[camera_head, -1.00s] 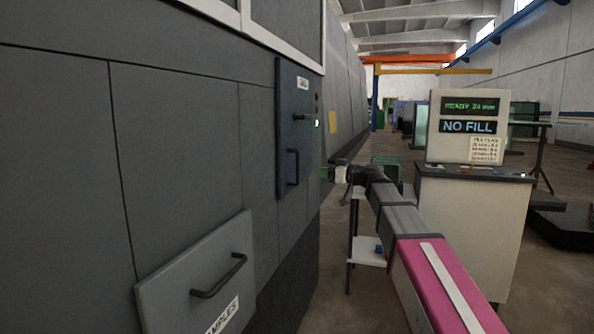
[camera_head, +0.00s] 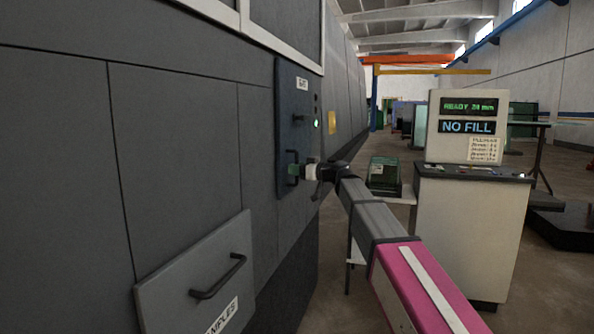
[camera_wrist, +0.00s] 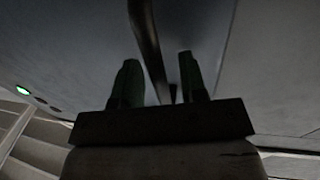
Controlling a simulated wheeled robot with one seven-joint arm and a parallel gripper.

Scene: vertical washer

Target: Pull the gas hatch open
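The gas hatch (camera_head: 290,95) is a tall dark blue-grey panel on the machine's side, with a small label at its top, a latch knob (camera_head: 300,118) and a dark vertical bar handle (camera_head: 293,160) below it. It looks closed. My gripper (camera_head: 293,172) is at the handle. In the wrist view the handle bar (camera_wrist: 146,35) runs between the two green fingers of my gripper (camera_wrist: 157,80). The fingers are apart, with a visible gap on each side of the bar. Part of the handle is hidden by the fingers in the head view.
A lower hatch (camera_head: 195,275) marked "SAMPLES" has its own handle and stands out from the machine. A white console (camera_head: 468,225) reading "NO FILL" stands on the right. A green box (camera_head: 384,175) sits on a small stand behind my arm.

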